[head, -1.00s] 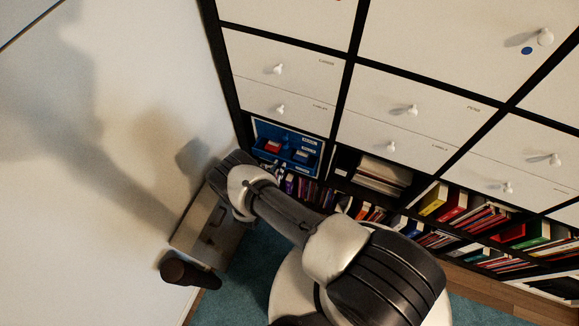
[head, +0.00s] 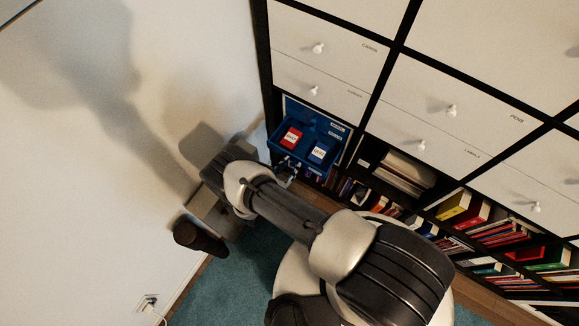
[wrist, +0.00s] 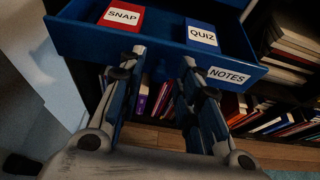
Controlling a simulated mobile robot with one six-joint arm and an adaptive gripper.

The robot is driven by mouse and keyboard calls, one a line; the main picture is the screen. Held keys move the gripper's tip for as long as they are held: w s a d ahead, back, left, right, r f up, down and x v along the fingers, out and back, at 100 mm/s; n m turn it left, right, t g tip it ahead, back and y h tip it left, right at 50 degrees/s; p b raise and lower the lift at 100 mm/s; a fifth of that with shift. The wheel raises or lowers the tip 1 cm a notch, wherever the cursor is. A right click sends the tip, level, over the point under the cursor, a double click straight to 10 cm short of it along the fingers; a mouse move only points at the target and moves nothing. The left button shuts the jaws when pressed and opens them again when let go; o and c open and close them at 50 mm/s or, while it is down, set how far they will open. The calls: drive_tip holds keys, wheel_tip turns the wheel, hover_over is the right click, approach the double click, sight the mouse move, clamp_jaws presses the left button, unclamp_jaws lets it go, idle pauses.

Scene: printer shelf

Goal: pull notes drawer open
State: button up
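The notes drawer (head: 316,163) is a blue open-topped drawer, pulled out from the dark shelf. In the wrist view its front (wrist: 160,52) crosses the top, with a white NOTES label (wrist: 230,75) at the right. Inside lie a red SNAP box (wrist: 122,16) and a blue QUIZ box (wrist: 201,34) with a white label. My gripper (wrist: 163,66) is at the drawer's front, its two fingers apart, with blue drawer front showing between the tips. It is small in the head view (head: 286,172). I see no handle between the fingers.
White drawers with round knobs (head: 318,48) are above. Books (head: 351,188) fill the shelf below, and stacked papers (head: 401,176) lie to the right. A wall (head: 110,200) stands close on the left. A grey cabinet (head: 215,212) stands behind my arm.

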idle(0.3)
drive_tip(key=v, duration=1.2)
drive_tip(key=shift+f, duration=0.1)
